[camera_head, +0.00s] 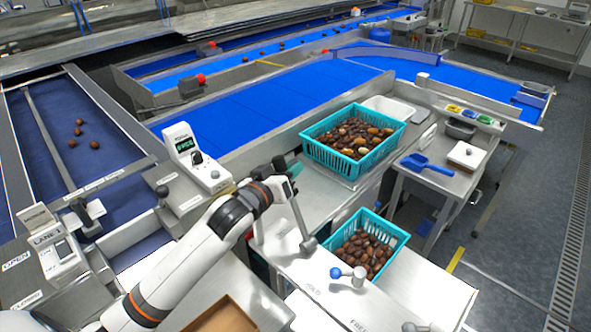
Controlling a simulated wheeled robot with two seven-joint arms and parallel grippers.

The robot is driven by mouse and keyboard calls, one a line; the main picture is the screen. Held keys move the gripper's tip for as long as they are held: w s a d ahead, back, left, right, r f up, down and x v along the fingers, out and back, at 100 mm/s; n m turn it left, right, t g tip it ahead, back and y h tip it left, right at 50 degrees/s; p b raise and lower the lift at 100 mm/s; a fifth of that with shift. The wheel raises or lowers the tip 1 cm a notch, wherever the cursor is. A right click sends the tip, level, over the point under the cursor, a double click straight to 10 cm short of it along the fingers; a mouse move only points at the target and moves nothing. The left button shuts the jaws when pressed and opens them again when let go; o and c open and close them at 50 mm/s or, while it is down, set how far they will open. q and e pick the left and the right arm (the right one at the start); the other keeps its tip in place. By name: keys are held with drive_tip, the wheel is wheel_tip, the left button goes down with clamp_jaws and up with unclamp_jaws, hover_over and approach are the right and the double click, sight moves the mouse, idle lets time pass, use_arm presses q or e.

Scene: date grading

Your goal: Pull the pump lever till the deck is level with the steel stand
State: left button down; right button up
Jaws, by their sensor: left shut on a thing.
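The pump lever (300,218) is a grey bar that rises from a pivot on a steel panel (318,285), tilted up and to the left. My left gripper (289,176) is shut on the lever's upper end, and its dark jaws hide the grip. A teal crate of dates (399,237) sits low behind the panel, on a pale steel surface (425,287) that looks like the deck. Another teal crate (334,163) stands higher on a steel surface (318,192). I cannot tell for certain which surface is the steel stand. My right gripper is out of view.
A small blue-knobbed handle (348,274) stands on the panel near the lever. A side table (425,178) holds a blue scoop (427,168) and a scale (467,155). Blue conveyors (260,105) run behind. The floor at right is clear.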

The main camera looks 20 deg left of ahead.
use_arm(q)
drive_tip(key=shift+w+a, duration=0.15)
drive_tip(key=shift+a, duration=0.25)
drive_tip(key=shift+w+a+f+n, duration=0.1)
drive_tip(key=shift+a+f+n, duration=0.15)
drive_tip(key=shift+a+n, duration=0.1)
drive_tip(key=d+m, duration=0.1)
drive_tip(key=s+d+r+m+p, duration=0.1)
drive_tip(key=d, duration=0.1)
drive_tip(key=shift+r+t, duration=0.2)
drive_tip(key=shift+t, duration=0.1)
